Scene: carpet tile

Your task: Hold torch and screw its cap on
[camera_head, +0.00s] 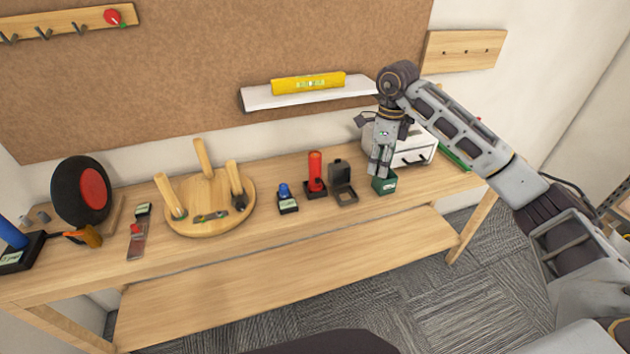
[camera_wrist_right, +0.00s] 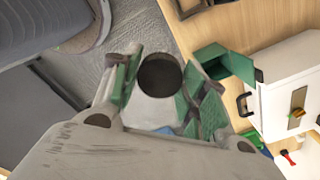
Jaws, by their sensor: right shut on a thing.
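A red torch-like cylinder (camera_head: 316,168) stands upright in a black base on the bench. I take it for the torch. My right gripper (camera_head: 379,168) is right of it, just over a small green open box (camera_head: 384,185). In the right wrist view the right gripper (camera_wrist_right: 160,88) is shut on a dark round piece (camera_wrist_right: 159,73), seemingly the cap. The green box also shows in the wrist view (camera_wrist_right: 226,64), apart from the held piece. In the head view the held piece is too small to make out. My left gripper is not in view.
A black open box (camera_head: 342,183) and a blue-topped item (camera_head: 287,197) stand near the red cylinder. A white drawer unit (camera_head: 415,152) stands close behind my right gripper. A round wooden stool piece (camera_head: 210,203) with upright legs lies left. A shelf with a yellow level (camera_head: 308,83) hangs above.

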